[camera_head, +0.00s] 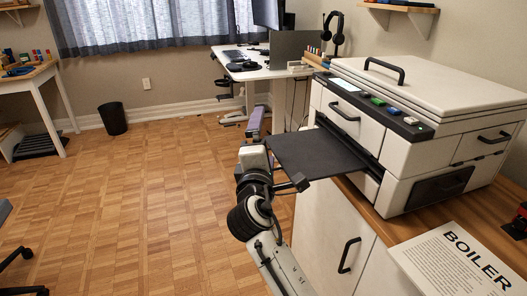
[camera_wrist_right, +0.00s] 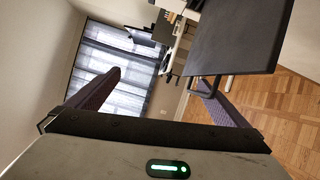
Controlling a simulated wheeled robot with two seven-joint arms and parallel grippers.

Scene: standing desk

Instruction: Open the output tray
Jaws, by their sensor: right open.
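The printer (camera_head: 430,100) is a white box with dark handles and stands on a wooden-topped cabinet. Its output tray (camera_head: 315,155) is a flat dark panel that sticks out level from the printer's left side, over the floor. My right gripper (camera_head: 255,125) is beside the tray's outer left edge, with its purple fingers pointing away. In the right wrist view the gripper (camera_wrist_right: 158,95) is open, with nothing between its fingers. There the tray (camera_wrist_right: 240,38) is at upper right, and a dark handle (camera_wrist_right: 204,88) at its edge is close to the right finger; I cannot tell if they touch. My left gripper is out of view.
A sheet titled BOILER (camera_head: 455,262) lies on the cabinet's wooden top (camera_head: 395,228). The cabinet door has a dark handle (camera_head: 348,255). A white desk (camera_head: 262,72) with a monitor stands behind.

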